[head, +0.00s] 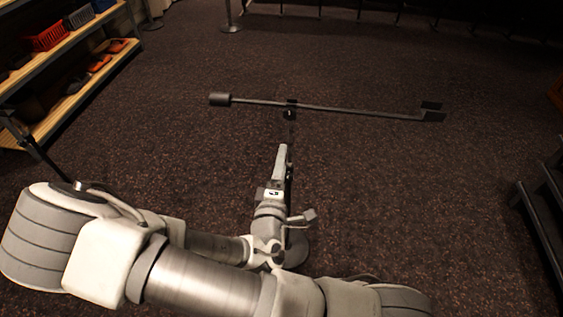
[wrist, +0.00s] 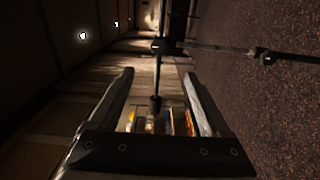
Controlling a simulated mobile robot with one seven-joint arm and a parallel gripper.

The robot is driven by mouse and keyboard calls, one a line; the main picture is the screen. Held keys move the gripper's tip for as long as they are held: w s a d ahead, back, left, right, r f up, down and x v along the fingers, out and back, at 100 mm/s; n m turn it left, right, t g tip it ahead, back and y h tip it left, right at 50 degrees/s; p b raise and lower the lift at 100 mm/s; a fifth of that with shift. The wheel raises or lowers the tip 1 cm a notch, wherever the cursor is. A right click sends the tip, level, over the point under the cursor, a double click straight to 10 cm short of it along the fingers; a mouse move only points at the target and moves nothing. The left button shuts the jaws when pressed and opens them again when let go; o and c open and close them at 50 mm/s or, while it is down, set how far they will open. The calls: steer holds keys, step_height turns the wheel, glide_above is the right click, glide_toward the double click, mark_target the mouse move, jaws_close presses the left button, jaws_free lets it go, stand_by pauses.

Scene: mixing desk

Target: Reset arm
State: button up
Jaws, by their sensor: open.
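My gripper (head: 281,150) is at the centre of the head view, beyond my arm and pointing away over the carpet. Its two fingers show spread apart in the wrist view (wrist: 161,78), so it is open. I see nothing held between them. A dark boom stand (head: 330,107) stands just beyond or beside the gripper, and its upright is partly hidden by my arm. In the wrist view the stand's bar (wrist: 215,48) and pole show past the fingertips. I cannot tell how far the fingers are from the pole.
A wooden-shelved rack (head: 90,85) with a red basket (head: 47,36) and several small items stands at the upper left. Dark steps or a shelf frame (head: 545,210) are at the right edge. A post base (head: 231,28) is at the back. Carpet (head: 420,190) lies clear between them.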

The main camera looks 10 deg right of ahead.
steer(key=shift+f, duration=0.1)
stand_by(0.3)
step_height(320, 180, down, 5)
steer(key=a+m+g+y, duration=0.1)
steer(key=m+g+y, duration=0.1)
steer(key=m+g, duration=0.55)
steer(key=s+a+r+m+g+y, duration=0.25)
steer(key=a+r+m+y, duration=0.2)
steer(key=r, duration=0.45)
steer(key=s+d+r+g+y, duration=0.1)
steer(key=s+d+r, duration=0.1)
steer(key=r, duration=0.3)
steer(key=s+d+r+y, duration=0.1)
steer(key=s+d+r, duration=0.15)
steer(key=r, duration=0.35)
steer(key=s+d+r+m+h, duration=0.2)
steer(key=s+d+r, duration=0.4)
steer(key=s, duration=0.4)
steer(key=shift+d+g+h, duration=0.3)
steer(key=shift+d+h, duration=0.05)
steer(key=shift+h, duration=0.1)
steer(key=shift+r, duration=0.1)
steer(key=c, duration=0.5)
steer(key=shift+a, duration=0.25)
